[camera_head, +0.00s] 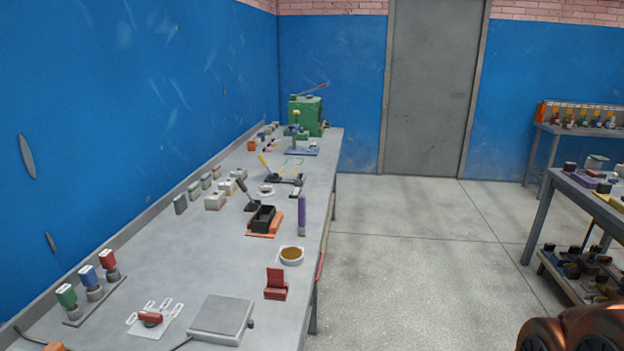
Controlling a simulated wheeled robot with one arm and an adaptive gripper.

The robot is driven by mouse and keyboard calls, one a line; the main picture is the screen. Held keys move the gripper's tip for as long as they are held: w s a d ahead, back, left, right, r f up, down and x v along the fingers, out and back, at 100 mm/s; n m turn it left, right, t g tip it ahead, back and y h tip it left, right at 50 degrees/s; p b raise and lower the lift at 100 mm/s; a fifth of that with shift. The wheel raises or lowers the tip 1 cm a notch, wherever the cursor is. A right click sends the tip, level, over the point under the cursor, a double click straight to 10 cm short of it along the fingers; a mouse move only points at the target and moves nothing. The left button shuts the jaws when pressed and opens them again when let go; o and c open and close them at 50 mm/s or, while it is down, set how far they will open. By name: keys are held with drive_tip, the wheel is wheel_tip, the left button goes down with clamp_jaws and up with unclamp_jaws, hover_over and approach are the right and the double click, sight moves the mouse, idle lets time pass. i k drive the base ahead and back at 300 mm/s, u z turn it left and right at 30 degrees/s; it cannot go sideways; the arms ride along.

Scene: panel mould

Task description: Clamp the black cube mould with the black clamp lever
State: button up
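The black cube mould (262,219) sits on an orange base plate (265,234) on the grey workbench, near the middle of the picture. Its open top shows a dark inside. The black clamp lever (244,192) rises just behind and left of the mould, tilted up to the left. At this size I cannot tell whether its lower end touches the mould. My gripper is not in view; only a rounded copper-coloured part, probably of my own arm, shows at the bottom right corner, well away from the mould.
A purple upright cylinder (302,215) stands right of the mould, and a bowl of brown material (291,256) is nearer. A yellow-handled lever (265,164) stands farther back. A red holder (276,284) and grey scale (222,319) are in front. Floor (430,260) right of the workbench (160,275) is clear.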

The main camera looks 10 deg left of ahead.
sight(242, 186)
drive_tip(key=z, duration=0.25)
drive_tip(key=i, duration=2.5)
drive_tip(key=u, duration=3.8)
drive_tip(key=i, duration=0.5)
drive_tip(key=z, duration=0.05)
